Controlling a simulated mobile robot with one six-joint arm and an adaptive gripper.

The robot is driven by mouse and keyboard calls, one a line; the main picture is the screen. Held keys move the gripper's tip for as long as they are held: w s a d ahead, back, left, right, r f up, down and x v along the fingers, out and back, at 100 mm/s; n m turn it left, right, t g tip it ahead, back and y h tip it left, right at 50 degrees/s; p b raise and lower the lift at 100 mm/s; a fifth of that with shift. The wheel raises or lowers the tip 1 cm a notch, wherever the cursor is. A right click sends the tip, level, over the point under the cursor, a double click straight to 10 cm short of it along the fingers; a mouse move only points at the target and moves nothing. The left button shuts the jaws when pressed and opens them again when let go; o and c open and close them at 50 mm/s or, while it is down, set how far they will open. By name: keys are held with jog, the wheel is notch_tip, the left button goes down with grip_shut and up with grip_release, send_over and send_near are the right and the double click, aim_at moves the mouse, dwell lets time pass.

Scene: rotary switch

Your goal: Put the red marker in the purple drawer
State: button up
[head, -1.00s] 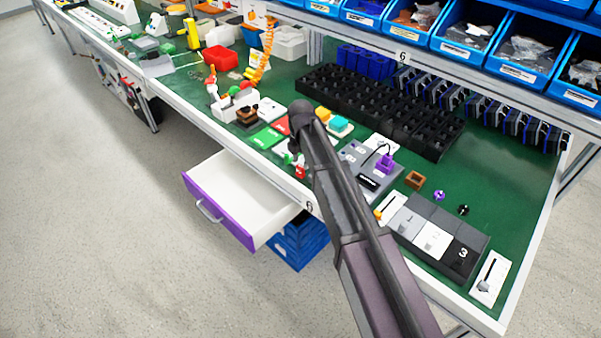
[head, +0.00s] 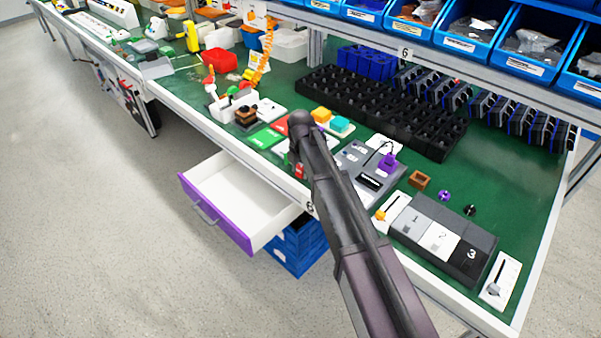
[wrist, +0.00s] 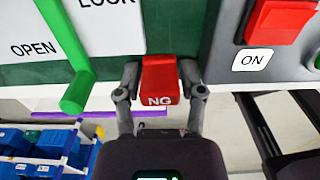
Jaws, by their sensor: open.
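The red marker (wrist: 160,80), a red block lettered NG, shows in the wrist view by the table's front edge. My gripper (wrist: 159,70) is open, with one finger on each side of the marker; I cannot tell whether they touch it. In the head view a small red piece (head: 300,171) shows beside my arm, and my arm hides most of the gripper. The purple drawer (head: 224,222) is pulled out below the table edge, to the left, and its white inside looks empty. A purple strip (wrist: 60,114) also shows in the wrist view.
A green lever (wrist: 78,88) stands just left of the gripper in the wrist view, beside an OPEN label. A grey box with a red switch (wrist: 283,20) is at right. Blue bins (head: 292,250) stand under the drawer. The floor at left is clear.

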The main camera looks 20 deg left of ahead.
dwell(0.3)
jog(key=c, duration=0.7)
jog(key=shift+r, duration=0.15)
notch_tip(320, 180, up, 3)
jog(key=p, duration=0.3)
jog(key=shift+f, duration=0.2)
jog(key=s+d, duration=0.3)
jog(key=s, duration=0.1)
jog(key=s+d+r+p, duration=0.1)
jog(key=s+d, duration=0.2)
jog(key=s, duration=0.1)
jog(key=s+d+r+p, duration=0.1)
jog(key=s+d, duration=0.2)
jog(key=s, duration=0.2)
jog(key=shift+d, duration=0.2)
